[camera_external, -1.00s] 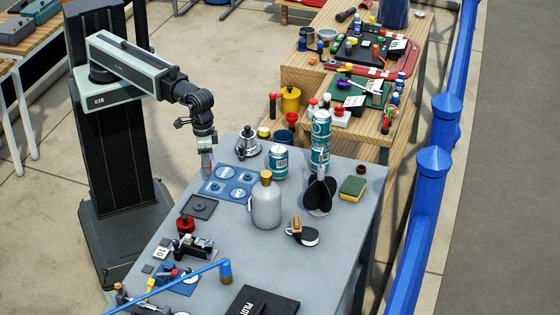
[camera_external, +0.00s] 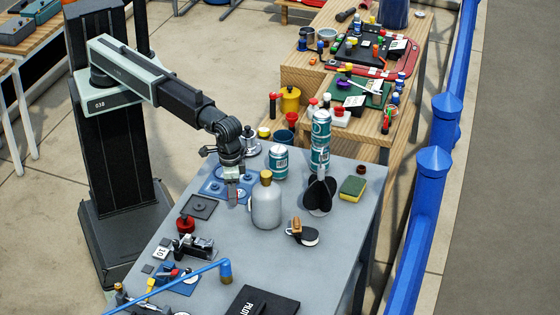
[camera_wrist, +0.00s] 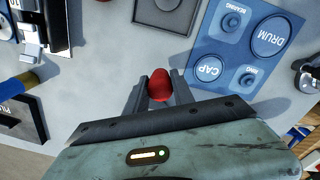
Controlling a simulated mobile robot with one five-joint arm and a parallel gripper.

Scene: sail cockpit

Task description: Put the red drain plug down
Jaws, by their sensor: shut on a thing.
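The red drain plug (camera_wrist: 159,85) is between the two fingers of my gripper (camera_wrist: 160,80) in the wrist view, its rounded red end showing. My gripper is shut on it. In the external view my gripper (camera_external: 232,190) points down over the grey table, just left of the silver bottle and by the right edge of the blue tray. The plug is hard to make out there. I cannot tell whether its lower end touches the table.
The blue labelled tray (camera_wrist: 235,45) and a grey square plate (camera_wrist: 143,14) lie near the gripper. The silver bottle (camera_external: 267,205) stands close on the right. A red knob (camera_external: 185,225) and a small clamp (camera_external: 200,248) stand toward the front. Bare table lies between plate and bottle.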

